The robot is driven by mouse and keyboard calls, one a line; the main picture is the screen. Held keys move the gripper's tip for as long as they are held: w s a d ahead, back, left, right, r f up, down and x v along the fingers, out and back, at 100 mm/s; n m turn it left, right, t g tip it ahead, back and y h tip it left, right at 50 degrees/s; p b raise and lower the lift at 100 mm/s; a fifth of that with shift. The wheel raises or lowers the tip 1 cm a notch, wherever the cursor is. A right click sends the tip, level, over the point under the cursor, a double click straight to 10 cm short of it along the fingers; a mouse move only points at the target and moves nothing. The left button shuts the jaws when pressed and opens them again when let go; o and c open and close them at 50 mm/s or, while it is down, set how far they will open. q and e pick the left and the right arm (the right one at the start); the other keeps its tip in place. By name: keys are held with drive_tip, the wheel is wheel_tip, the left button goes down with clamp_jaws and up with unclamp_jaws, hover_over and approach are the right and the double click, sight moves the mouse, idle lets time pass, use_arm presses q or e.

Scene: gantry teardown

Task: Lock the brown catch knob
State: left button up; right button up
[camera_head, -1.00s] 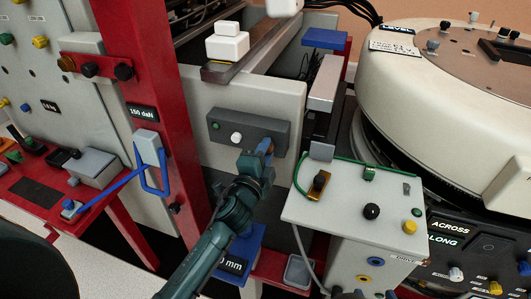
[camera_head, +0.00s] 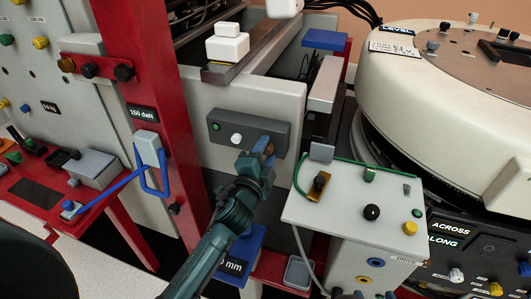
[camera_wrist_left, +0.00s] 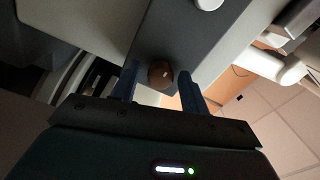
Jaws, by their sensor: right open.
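The brown catch knob (camera_wrist_left: 160,75) sits on the face of a grey box in the left wrist view. It is round with a small pale mark. My left gripper (camera_wrist_left: 160,90) has its two blue fingers apart, one on each side of the knob, with gaps visible. In the head view my left gripper (camera_head: 267,146) is at the right end of the grey box (camera_head: 222,118), and it largely hides the knob there.
The grey box also carries a white knob (camera_head: 236,138) and a green button (camera_head: 216,127). A red post (camera_head: 145,90) with a blue-handled latch (camera_head: 149,150) stands to the left. A pale control box (camera_head: 340,215) with knobs and a green cable stands close on the right.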

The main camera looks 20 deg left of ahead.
use_arm(q)
drive_tip(key=shift+s+a+b, duration=0.2)
drive_tip(key=shift+s+b, duration=0.1)
drive_tip(key=shift+s, duration=6.3)
use_arm(e)
drive_tip(key=shift+d+r, duration=0.2)
drive_tip(key=shift+s+f, duration=0.15)
